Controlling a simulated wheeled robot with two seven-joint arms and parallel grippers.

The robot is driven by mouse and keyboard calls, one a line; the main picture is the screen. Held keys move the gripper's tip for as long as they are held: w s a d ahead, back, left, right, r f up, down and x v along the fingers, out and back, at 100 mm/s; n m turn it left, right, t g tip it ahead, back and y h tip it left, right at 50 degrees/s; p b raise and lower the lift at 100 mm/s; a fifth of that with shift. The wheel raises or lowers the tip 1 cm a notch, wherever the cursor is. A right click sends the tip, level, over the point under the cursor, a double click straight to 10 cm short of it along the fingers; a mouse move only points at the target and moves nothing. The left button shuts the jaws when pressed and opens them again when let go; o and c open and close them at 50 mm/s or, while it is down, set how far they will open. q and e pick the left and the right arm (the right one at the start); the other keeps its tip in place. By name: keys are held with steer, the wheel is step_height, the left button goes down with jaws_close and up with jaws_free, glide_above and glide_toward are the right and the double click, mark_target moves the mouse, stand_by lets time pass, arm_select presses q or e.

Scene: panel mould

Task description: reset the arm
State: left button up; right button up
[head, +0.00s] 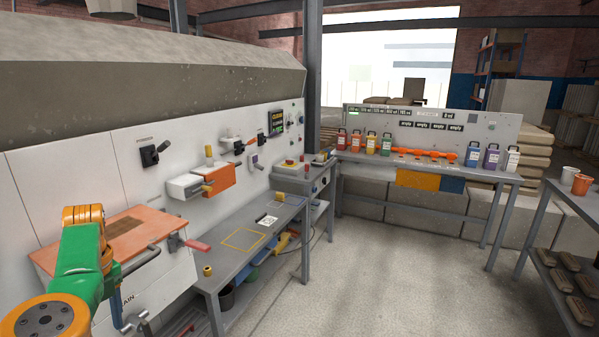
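My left arm (83,262), with green and orange links, comes in at the lower left and bends in front of the white panel. I see no gripper fingers on it, so what its gripper does is hidden. My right arm and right gripper are not in view.
Close to the arm are an orange-topped box (95,242) on the panel wall and a red-handled lever (196,245). A grey bench (232,262) runs along the wall. A back table (400,170) carries several coloured containers. A shelf rack (566,215) stands right. The middle floor (370,280) is clear.

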arm_select(q)
steer(key=a+f+m+y, duration=0.3)
steer(key=a+m+y, duration=0.7)
steer(key=a+y, duration=0.5)
steer(key=w+d+f+m+t+h, duration=0.1)
steer(key=w+d+f+m+t, duration=0.25)
steer(key=m+t, duration=0.35)
steer(key=w+d+f+m+t, duration=0.3)
steer(key=f+m+t, duration=0.2)
steer(key=m, duration=0.4)
steer(key=s+d+f+m+t+h, duration=0.2)
steer(key=d+f+m+h, duration=0.6)
steer(key=d+f+m, duration=0.5)
steer(key=s+d+f+m+g+h, duration=0.3)
steer(key=s+d+f+m, duration=0.15)
steer(key=s+f, duration=0.45)
steer(key=s+d+f+m+g+h, duration=0.3)
steer(key=s+d+f, duration=0.2)
steer(key=s+f, duration=0.35)
steer(key=s+d+f+m+g, duration=0.2)
steer(key=s, duration=0.8)
steer(key=s+d+f+m+g+h, duration=0.1)
steer(key=s+d+f+m+g, duration=0.2)
steer(key=s, duration=0.7)
steer(key=shift+d+m+g, duration=0.25)
steer(key=shift+m+g, duration=0.05)
steer(key=shift+m, duration=0.05)
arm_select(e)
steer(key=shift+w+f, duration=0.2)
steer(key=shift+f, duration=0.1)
